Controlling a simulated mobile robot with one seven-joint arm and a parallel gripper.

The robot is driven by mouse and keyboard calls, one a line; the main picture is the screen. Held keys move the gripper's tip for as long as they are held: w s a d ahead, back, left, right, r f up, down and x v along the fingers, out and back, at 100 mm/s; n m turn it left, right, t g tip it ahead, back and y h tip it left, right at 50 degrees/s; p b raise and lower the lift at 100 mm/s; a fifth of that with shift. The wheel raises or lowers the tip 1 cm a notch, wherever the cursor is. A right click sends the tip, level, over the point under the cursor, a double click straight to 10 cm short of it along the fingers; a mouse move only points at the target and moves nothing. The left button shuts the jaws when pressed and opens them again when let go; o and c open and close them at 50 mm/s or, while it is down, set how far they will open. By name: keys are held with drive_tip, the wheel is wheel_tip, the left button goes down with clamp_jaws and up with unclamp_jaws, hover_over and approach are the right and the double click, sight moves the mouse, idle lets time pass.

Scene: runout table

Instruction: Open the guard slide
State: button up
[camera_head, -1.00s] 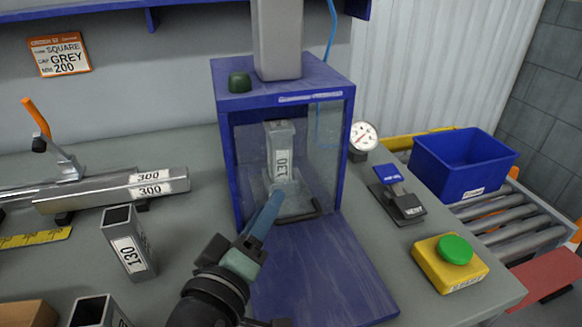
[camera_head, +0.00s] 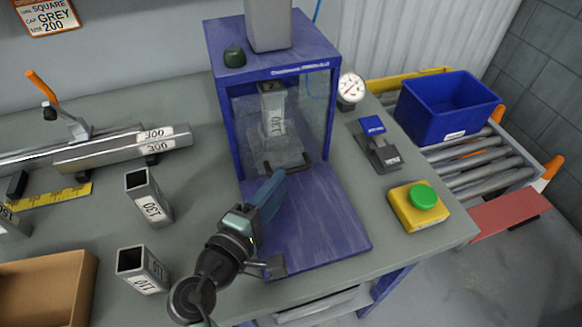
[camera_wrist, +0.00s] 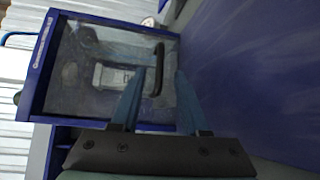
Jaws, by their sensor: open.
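The guard slide (camera_head: 305,112) is a clear pane across the front of a blue press frame, and it is down. It also shows in the wrist view (camera_wrist: 85,50). Its black handle (camera_head: 290,168) sits low on the pane, just above the blue base plate. In the wrist view the handle (camera_wrist: 159,70) lies just beyond my fingertips, roughly between their lines. My gripper (camera_head: 279,176) is open and empty in front of the pane, by the handle's left part. The gripper's two blue fingers also show in the wrist view (camera_wrist: 158,85). Contact with the handle cannot be told.
A grey tube (camera_head: 272,110) stands behind the pane. The blue base plate (camera_head: 315,220) is bare. Upright tubes (camera_head: 150,200) stand left.

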sight(289, 174)
drive_tip(key=x, duration=0.5)
drive_tip(key=shift+w+d, duration=0.15)
drive_tip(key=shift+w, duration=0.2)
clamp_jaws()
idle(1.1)
